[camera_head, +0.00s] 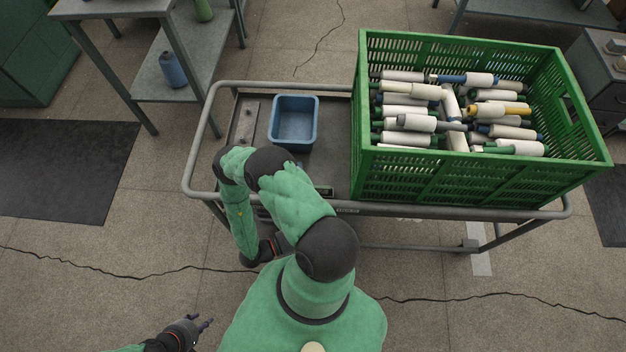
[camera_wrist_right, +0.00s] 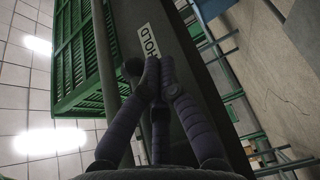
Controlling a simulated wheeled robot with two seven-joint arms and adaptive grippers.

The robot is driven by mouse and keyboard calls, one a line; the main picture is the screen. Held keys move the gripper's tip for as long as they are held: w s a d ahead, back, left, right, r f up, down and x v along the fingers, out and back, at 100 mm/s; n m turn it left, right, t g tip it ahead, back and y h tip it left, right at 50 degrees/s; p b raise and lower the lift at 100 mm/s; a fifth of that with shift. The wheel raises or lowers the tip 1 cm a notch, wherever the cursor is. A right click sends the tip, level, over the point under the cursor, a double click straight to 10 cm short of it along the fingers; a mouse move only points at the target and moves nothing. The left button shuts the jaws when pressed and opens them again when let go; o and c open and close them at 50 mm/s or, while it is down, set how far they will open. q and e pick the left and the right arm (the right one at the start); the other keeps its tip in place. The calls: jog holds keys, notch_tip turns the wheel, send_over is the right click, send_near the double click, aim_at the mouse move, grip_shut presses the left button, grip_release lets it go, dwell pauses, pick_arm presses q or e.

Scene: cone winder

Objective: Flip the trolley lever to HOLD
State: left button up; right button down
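The trolley (camera_head: 340,207) stands ahead with its tubular rail facing me. In the right wrist view, a white label reading HOLD (camera_wrist_right: 148,40) sits on a dark bar of the trolley. My right gripper (camera_wrist_right: 158,68) has its fingertips drawn together just below the label in the picture. A dark knob-like shape (camera_wrist_right: 132,68) is beside the fingertips; I cannot tell whether it is the lever or whether they touch. In the head view my right arm hides the right fingers and any lever. My left gripper (camera_head: 205,322) is open and empty at the lower left, away from the trolley.
A green crate (camera_head: 480,190) full of yarn cones and tubes fills the trolley's right side. A blue bin (camera_head: 294,141) stands on its left part.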

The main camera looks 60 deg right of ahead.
jog(key=v, duration=1.2)
dwell(0.6)
